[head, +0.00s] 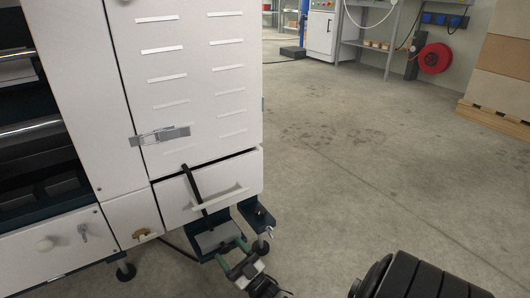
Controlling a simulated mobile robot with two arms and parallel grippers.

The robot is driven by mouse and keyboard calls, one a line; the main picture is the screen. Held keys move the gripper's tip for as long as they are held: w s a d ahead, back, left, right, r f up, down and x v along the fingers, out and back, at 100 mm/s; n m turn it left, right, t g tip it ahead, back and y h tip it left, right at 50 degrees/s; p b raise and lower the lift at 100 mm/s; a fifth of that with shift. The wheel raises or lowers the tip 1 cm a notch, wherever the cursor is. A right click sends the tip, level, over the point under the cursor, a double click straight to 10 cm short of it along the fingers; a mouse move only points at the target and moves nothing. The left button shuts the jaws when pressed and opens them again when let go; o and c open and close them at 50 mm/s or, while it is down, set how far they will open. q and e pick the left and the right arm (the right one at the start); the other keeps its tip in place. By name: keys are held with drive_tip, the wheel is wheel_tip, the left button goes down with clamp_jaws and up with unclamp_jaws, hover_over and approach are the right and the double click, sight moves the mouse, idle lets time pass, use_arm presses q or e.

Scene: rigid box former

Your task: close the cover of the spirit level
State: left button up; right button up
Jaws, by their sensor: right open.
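The spirit level's cover is hard to make out at this size. A dark teal bracket with a grey plate (217,236) sits low at the front of the white machine, below its drawer-like panel. A thin black bar (194,186) rises from near it, tilted to the left across the panel. I cannot tell which of these parts is the cover. My right gripper (233,250) comes up from the bottom, open, its green-tipped fingers apart at the near edge of the grey plate. I cannot tell whether they touch it. My left gripper is not in view.
The white machine cabinet (205,75) fills the left, with a metal latch (160,136) on its door and a pale handle (222,199) on the lower panel. A second teal bracket (257,212) stands just right. Open concrete floor (350,150) lies to the right.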

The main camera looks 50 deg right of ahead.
drive_tip(key=s+f+p, duration=0.2)
drive_tip(key=s+p, duration=0.3)
drive_tip(key=s, duration=1)
drive_tip(key=shift+y, duration=0.3)
